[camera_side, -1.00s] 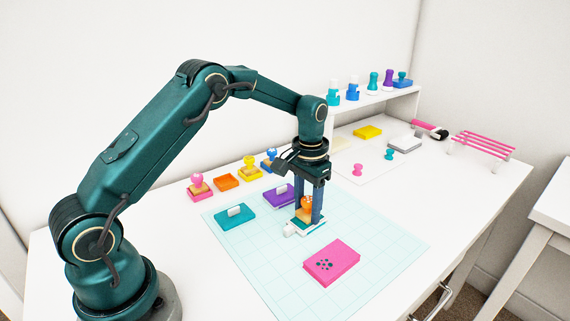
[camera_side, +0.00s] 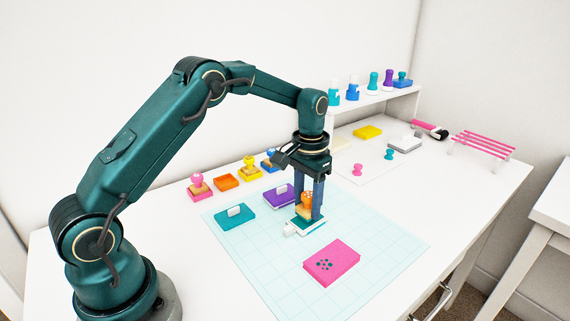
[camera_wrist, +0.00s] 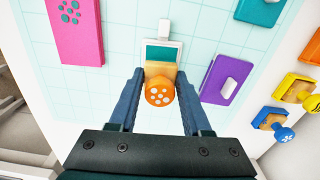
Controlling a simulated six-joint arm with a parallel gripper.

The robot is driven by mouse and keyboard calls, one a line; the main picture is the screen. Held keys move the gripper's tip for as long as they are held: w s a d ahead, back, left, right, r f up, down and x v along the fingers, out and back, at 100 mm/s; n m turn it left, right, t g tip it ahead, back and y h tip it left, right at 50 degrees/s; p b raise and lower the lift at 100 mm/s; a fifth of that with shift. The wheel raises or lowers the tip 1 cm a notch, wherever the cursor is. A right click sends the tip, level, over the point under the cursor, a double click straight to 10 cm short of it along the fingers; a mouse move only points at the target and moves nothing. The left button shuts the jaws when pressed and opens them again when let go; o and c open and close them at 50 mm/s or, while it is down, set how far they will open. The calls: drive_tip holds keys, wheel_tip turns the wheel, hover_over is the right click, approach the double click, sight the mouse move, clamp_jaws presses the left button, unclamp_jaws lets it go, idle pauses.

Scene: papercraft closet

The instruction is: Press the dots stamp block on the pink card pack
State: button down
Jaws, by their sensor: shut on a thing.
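The dots stamp block (camera_side: 307,200) has an orange knob with white dots, seen in the wrist view (camera_wrist: 159,92), and a wooden base. My gripper (camera_side: 311,213) is shut on it; in the wrist view its fingers (camera_wrist: 159,72) stand on both sides of the base. The stamp is upright at a white-framed teal ink pad (camera_side: 297,230); I cannot tell whether it touches the pad. The pink card pack (camera_side: 345,258) lies flat at the front of the mat, with a teal dots print on top. It is at upper left in the wrist view (camera_wrist: 88,42).
A teal pad (camera_side: 235,217) and a purple pad (camera_side: 275,197) lie on the pale gridded mat (camera_side: 385,240). Pink, yellow and blue stamps and an orange pad (camera_side: 226,182) line its back edge. A shelf (camera_side: 385,98) with bottles stands behind. The mat's right part is clear.

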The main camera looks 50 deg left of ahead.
drive_tip(key=shift+f, duration=0.65)
idle(1.3)
drive_tip(key=shift+r, duration=0.65)
drive_tip(key=shift+f, duration=0.75)
idle(0.6)
drive_tip(key=c, duration=0.9)
unclamp_jaws()
drive_tip(key=shift+c, duration=0.2)
clamp_jaws()
drive_tip(key=shift+r, duration=3.05)
